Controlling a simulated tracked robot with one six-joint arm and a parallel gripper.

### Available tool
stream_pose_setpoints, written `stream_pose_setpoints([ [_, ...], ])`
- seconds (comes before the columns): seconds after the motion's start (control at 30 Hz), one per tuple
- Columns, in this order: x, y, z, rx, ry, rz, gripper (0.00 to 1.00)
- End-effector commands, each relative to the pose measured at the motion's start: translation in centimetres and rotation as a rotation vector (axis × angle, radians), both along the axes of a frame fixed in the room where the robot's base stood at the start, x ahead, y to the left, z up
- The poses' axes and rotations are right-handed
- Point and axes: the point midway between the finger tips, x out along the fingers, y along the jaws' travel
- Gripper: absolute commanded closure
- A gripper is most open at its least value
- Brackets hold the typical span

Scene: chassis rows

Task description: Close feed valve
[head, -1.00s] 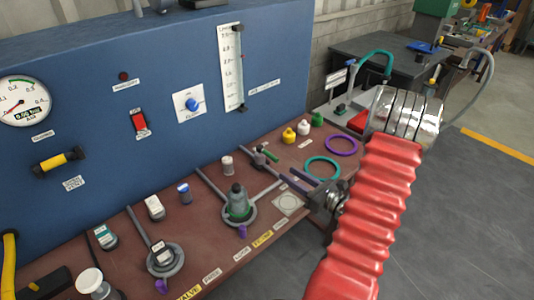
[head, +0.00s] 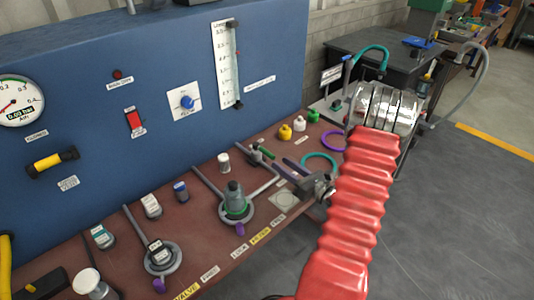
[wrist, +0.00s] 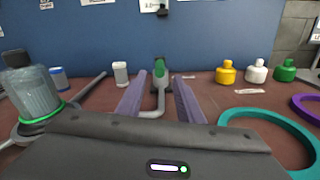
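A small valve with a green handle (head: 264,153) stands on the brown bench, and a grey pipe runs from it toward the flask stand. In the wrist view the green handle (wrist: 159,68) shows upright, between and just beyond the two purple-grey fingers. My gripper (head: 283,174) is open and empty, reaching left over the bench. In the wrist view the gripper (wrist: 160,90) has its fingers spread on either side of the grey pipe (wrist: 155,113). I cannot tell whether either finger touches the valve. No readable label marks it as the feed valve.
A flask with a green ring (head: 235,198) stands left of my gripper. A white-capped vial (head: 223,162) is behind it. Yellow, white and green bottles (head: 299,124) stand at the back right. A teal ring (head: 319,162) lies close to my gripper. The blue panel (head: 90,80) rises behind.

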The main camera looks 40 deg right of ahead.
Motion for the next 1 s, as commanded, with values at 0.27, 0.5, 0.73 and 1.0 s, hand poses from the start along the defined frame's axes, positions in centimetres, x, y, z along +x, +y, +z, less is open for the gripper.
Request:
stream_pose_setpoints([
  [0.27, 4.2, 0.2, 0.0, 0.0, -0.001, 0.003, 0.67],
  [0.5, 7.7, 0.2, 0.0, -0.001, 0.0, 0.001, 0.67],
  [0.73, 9.2, 0.2, 0.0, 0.0, -0.001, -0.001, 0.67],
  [1.0, 9.2, 0.2, 0.0, 0.0, -0.001, -0.001, 0.67],
])
